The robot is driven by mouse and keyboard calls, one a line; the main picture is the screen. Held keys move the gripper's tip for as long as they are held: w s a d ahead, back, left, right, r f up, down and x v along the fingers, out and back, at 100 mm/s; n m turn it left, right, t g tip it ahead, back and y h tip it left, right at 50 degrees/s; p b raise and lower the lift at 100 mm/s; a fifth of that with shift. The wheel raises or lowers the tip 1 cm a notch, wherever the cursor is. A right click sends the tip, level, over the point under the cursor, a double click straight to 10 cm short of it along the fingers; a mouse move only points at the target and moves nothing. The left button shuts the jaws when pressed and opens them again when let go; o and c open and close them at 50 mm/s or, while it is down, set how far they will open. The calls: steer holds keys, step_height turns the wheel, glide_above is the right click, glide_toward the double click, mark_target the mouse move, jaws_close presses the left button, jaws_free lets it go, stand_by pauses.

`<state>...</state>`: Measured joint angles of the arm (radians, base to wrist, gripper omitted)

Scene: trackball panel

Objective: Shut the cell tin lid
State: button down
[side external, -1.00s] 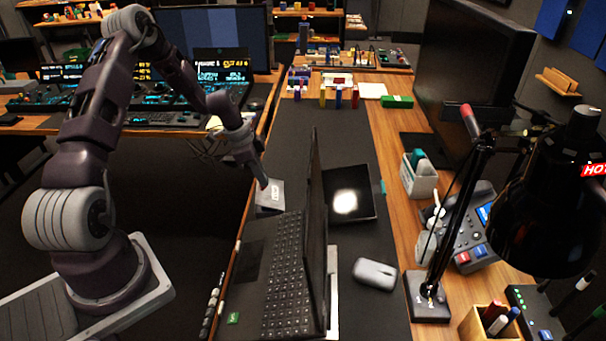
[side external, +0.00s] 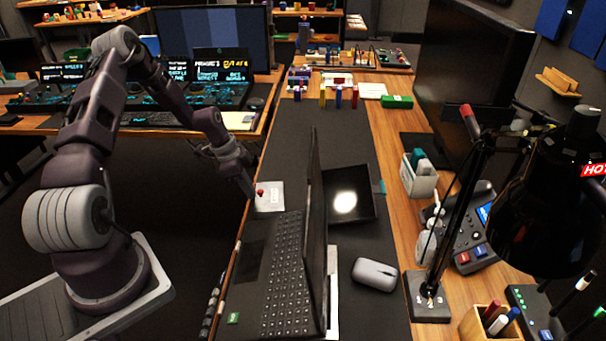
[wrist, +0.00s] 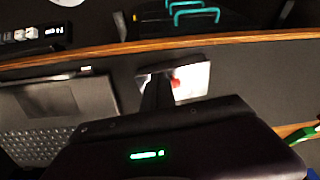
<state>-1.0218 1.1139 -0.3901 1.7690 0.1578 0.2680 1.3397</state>
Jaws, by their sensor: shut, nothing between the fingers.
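The cell tin (side external: 270,197) is a small pale grey box with a label and a red spot on its left part. It sits on the dark desk mat behind the laptop, and it also shows blurred in the wrist view (wrist: 192,82). I cannot tell how far its lid is open. My gripper (side external: 251,193) is shut and empty, pointing down just left of the tin. In the wrist view my gripper (wrist: 158,92) covers the tin's left side. I cannot tell whether it touches the tin.
An open laptop (side external: 285,260) stands close in front of the tin. A dark tablet (side external: 348,193) lies to its right. A mouse (side external: 375,274) and a black lamp (side external: 550,200) are further right.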

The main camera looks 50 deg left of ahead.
stand_by(0.5)
steer(key=shift+r, duration=1.05)
steer(key=s+a, duration=0.6)
steer(key=s, duration=0.2)
steer(key=w+d+r+n+y, duration=0.2)
steer(key=d+r, duration=1.9)
steer(key=r, duration=0.4)
steer(key=s+d+r+n+t, duration=0.1)
steer(key=s+d+r+n, duration=0.1)
steer(key=s+d, duration=0.3)
steer(key=s+d+r+n+t, duration=0.1)
steer(key=s+d+r+n, duration=0.2)
steer(key=s, duration=0.9)
steer(key=shift+s+d+r+t, duration=0.15)
steer(key=shift+d+r+t, duration=0.25)
steer(key=shift+d+r, duration=0.5)
